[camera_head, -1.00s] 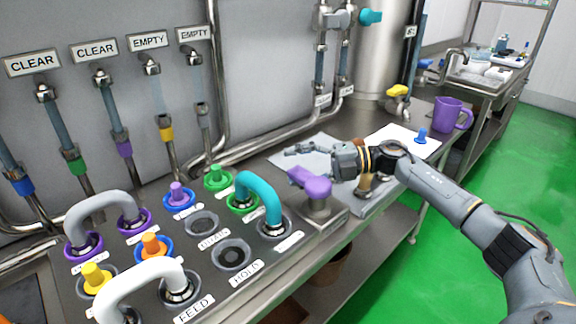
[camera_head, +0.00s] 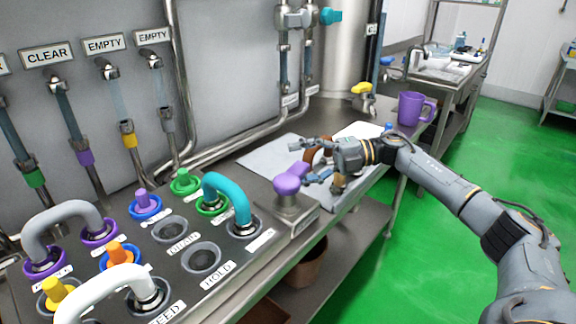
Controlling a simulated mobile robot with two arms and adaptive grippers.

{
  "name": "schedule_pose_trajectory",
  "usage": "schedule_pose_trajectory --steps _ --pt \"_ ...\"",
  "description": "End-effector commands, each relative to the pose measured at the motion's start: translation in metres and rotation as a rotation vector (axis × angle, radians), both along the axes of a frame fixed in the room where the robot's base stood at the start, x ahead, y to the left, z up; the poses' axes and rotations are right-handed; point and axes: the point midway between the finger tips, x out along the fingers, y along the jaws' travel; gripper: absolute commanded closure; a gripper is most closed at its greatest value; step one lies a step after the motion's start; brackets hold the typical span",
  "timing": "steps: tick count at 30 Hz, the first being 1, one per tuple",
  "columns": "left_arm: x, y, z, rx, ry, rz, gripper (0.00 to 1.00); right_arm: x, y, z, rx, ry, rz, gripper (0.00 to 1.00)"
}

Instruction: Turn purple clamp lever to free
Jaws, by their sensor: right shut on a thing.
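The purple clamp lever (camera_head: 287,184) sits on a short metal post at the right end of the steel panel. Its handle points up and to the right, away from me. My right gripper (camera_head: 308,162) reaches in from the right with its fingers at the handle's far end, shut on it. The fingers partly hide that end. My left gripper is not in view.
A brown curved piece (camera_head: 316,148) stands close behind my right gripper's fingers. A teal bent pipe (camera_head: 230,190) stands on the panel (camera_head: 262,248) left of the lever. A purple mug (camera_head: 412,108) and a yellow-handled valve (camera_head: 362,89) are farther back.

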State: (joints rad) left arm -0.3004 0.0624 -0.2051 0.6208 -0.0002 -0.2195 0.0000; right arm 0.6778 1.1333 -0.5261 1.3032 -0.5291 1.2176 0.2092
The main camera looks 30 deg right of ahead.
Motion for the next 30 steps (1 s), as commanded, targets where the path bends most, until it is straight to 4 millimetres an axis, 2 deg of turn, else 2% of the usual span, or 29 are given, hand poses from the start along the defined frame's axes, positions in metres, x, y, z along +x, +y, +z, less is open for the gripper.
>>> schedule_pose_trajectory --steps 1,4,8,17,25,30 --pt "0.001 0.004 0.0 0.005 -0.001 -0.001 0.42 -0.002 -0.008 0.024 0.026 -0.031 -0.005 0.53" --pt "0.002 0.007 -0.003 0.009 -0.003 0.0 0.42 -0.004 -0.014 0.024 0.027 -0.033 -0.007 0.48" --pt "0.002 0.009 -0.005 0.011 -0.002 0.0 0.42 -0.008 -0.024 0.024 0.026 -0.034 -0.012 0.49" --pt "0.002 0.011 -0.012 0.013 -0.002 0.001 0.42 -0.017 -0.044 0.024 0.026 -0.035 -0.018 0.58" --pt "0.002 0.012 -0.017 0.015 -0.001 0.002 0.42 -0.025 -0.059 0.024 0.025 -0.037 -0.018 0.58" --pt "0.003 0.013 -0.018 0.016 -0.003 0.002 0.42 -0.027 -0.06 0.021 0.025 -0.031 -0.014 0.58"
